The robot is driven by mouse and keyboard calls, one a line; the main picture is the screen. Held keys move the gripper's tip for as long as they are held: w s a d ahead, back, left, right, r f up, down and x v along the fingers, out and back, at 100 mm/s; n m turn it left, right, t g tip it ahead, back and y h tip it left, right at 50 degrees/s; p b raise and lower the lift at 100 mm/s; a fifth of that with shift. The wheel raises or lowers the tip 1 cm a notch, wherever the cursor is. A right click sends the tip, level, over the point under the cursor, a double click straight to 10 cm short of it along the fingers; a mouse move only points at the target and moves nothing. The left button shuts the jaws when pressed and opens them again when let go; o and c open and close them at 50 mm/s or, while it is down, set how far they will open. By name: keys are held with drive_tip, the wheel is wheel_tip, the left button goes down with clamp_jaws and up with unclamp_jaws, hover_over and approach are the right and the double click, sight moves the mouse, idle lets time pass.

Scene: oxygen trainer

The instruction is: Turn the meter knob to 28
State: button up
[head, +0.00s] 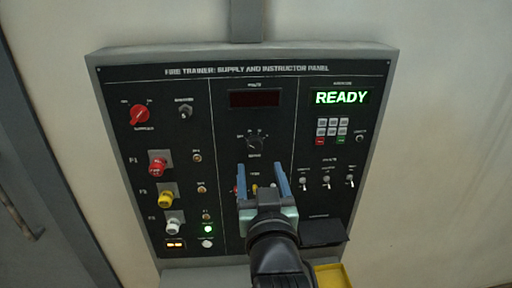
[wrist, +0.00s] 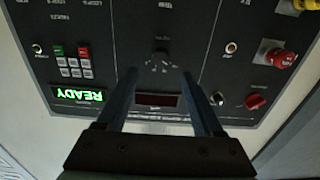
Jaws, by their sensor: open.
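The meter knob (head: 256,141) is a small black dial with pale marks around it, in the middle column of the panel. It also shows in the wrist view (wrist: 160,61), which is upside down. The dark red meter display (head: 255,99) above it shows no readable number. My gripper (head: 261,167) is open and empty, its blue fingers pointing at the panel just below the knob in the head view. In the wrist view the fingertips (wrist: 160,74) lie either side of the knob's line, with the knob just past them. The knob's pointer setting is too small to read.
The panel (head: 225,150) also carries a red rotary switch (head: 139,114), red, yellow and white knobs at left, a green READY display (head: 341,97), a keypad (head: 332,130) and toggle switches (head: 326,183) at right. A dark ledge (head: 322,233) juts out at lower right.

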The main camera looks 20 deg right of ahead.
sight(256, 149)
drive_tip(key=p+x, duration=0.1)
drive_tip(key=x, duration=0.6)
drive_tip(key=shift+w, duration=0.2)
clamp_jaws()
